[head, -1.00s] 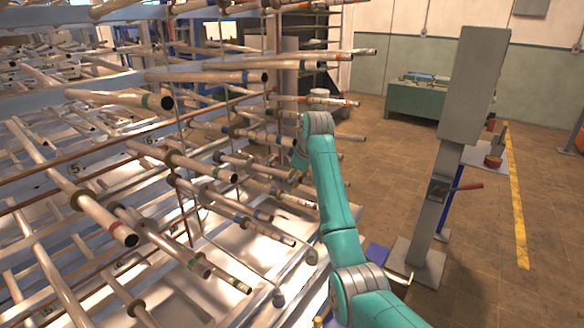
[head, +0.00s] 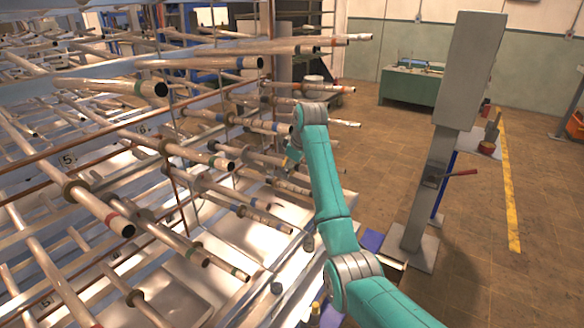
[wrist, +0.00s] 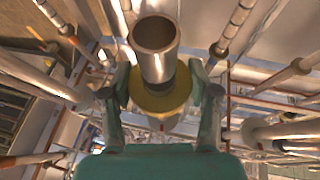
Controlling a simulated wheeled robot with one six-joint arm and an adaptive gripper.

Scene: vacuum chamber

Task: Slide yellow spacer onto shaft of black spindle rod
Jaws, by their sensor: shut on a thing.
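In the wrist view my gripper (wrist: 158,108) is shut on the yellow spacer (wrist: 160,103), a ring with one finger on each side. A pale metal tube with an open end (wrist: 154,40) rises toward the camera in front of the ring. Its lower part meets the ring's middle, and the ring appears to lie around it, but the hole is hidden. A dark patch shows beside the tube at the ring's upper right; I cannot tell if it is the spindle rod's black marking. In the head view the gripper is small and mostly hidden behind my teal arm.
A dense rack of pale rods (head: 95,205) with coloured end bands fills the left of the head view, ends pointing at the open floor. Other rods (wrist: 236,28) surround my gripper closely. A grey post with a box (head: 470,70) stands right of my arm.

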